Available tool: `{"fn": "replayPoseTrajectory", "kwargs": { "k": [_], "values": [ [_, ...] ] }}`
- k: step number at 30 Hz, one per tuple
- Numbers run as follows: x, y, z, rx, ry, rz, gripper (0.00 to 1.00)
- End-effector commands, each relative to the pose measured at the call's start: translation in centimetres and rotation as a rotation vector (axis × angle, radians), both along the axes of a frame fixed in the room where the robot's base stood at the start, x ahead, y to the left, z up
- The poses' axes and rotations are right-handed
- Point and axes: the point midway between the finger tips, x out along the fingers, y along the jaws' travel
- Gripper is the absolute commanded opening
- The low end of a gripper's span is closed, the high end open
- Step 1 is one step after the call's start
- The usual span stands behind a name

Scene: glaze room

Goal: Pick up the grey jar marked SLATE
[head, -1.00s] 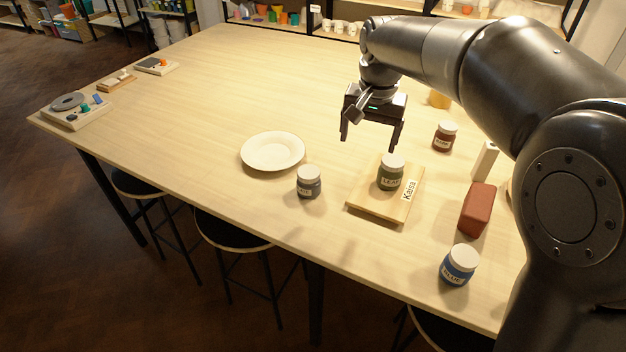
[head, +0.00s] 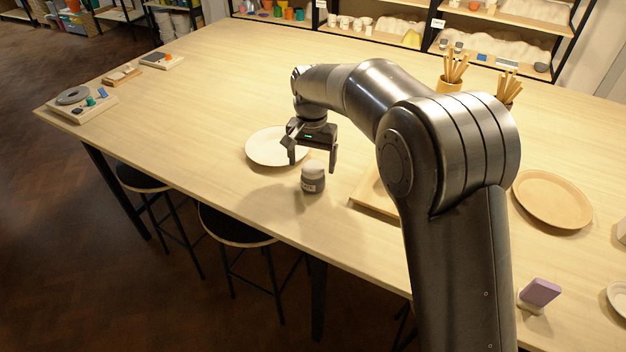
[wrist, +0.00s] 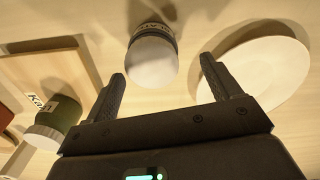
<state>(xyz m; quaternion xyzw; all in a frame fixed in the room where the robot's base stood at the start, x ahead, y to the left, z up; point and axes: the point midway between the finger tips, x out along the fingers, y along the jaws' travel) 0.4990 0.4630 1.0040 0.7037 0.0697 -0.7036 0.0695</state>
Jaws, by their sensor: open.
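The grey jar (head: 313,184) with a pale lid stands upright on the table, in front of the white plate. Its label is too small to read in the head view. In the wrist view the jar (wrist: 153,58) shows lid-first, its label only partly legible. My gripper (head: 312,167) is open and empty, fingers pointing down, above and slightly behind the jar. In the wrist view the jar lies beyond the fingertips (wrist: 163,70), roughly between their lines. The fingers do not visibly touch it.
The white plate (head: 277,147) lies just behind the jar. A wooden board (head: 377,196) is to its right, partly behind my arm. A green jar (wrist: 64,112) shows beside the Kaisa label in the wrist view. A tan plate (head: 552,198) is farther right. The table's left is mostly clear.

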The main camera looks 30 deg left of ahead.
Motion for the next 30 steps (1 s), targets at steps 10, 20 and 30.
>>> {"fn": "replayPoseTrajectory", "kwargs": {
  "k": [10,20,30],
  "values": [
    [-0.6,-0.8,-4.6,-0.001,0.001,0.0,0.83],
    [-0.6,-0.8,-5.0,0.0,0.0,0.0,0.79],
    [-0.6,-0.8,-4.9,0.0,-0.001,0.0,0.52]
  ]
}}
